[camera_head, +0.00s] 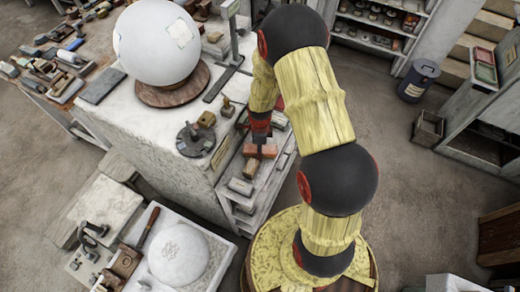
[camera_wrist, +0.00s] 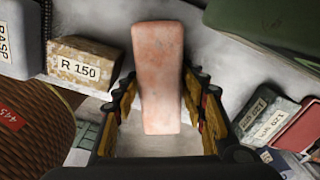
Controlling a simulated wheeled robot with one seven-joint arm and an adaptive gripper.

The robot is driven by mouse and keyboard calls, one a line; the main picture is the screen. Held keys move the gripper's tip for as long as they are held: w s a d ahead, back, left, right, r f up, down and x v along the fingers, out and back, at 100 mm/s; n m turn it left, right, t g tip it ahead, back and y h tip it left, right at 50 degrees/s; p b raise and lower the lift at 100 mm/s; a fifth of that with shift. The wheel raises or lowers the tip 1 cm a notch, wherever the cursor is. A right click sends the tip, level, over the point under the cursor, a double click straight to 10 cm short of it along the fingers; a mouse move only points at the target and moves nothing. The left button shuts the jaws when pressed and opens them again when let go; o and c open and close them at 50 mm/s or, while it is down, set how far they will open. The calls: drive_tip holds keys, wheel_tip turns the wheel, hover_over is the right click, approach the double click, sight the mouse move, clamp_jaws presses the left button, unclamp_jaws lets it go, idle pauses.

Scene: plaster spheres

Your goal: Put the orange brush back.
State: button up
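The orange brush appears as a worn, pinkish-orange block (camera_wrist: 160,75) lengthwise in the middle of the wrist view. My gripper (camera_wrist: 160,78) has one finger on each side of it. The fingertips come very close to its long sides, and I cannot tell whether they press on it. Lower down, gaps show between the fingers and the block. In the head view, the orange block (camera_head: 261,151) is at the shelf unit beside the white workbench, with my gripper (camera_head: 262,143) pointing down at it. No bristles are visible.
A block labelled R 150 (camera_wrist: 84,68) lies close on the left. Small labelled boxes (camera_wrist: 262,118) and a dark green object (camera_wrist: 275,25) are on the right. A large white sphere (camera_head: 157,42) stands on the bench. Open floor (camera_head: 400,190) lies to the right.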

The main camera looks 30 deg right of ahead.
drive_tip(key=shift+o, duration=1.4)
drive_tip(key=shift+r, duration=0.15)
wheel_tip(320, 180, up, 12)
wheel_tip(320, 180, up, 9)
drive_tip(key=n+t, duration=0.1)
drive_tip(key=n, duration=0.4)
hover_over(256, 151)
drive_tip(key=s+a+r+n+t, duration=0.2)
drive_tip(key=s+a+r+n, duration=0.2)
drive_tip(key=s+r+n, duration=0.4)
drive_tip(key=s+a+r+n+t, duration=0.2)
drive_tip(key=s+a+r+n, duration=0.2)
drive_tip(key=s+r+n, duration=0.5)
wheel_tip(256, 151, up, 4)
drive_tip(key=n, duration=0.2)
drive_tip(key=shift+s+a+r+n+t, duration=0.2)
drive_tip(key=shift+s+r+n+t, duration=0.1)
drive_tip(key=shift+n, duration=0.1)
drive_tip(key=shift+w+f, duration=0.1)
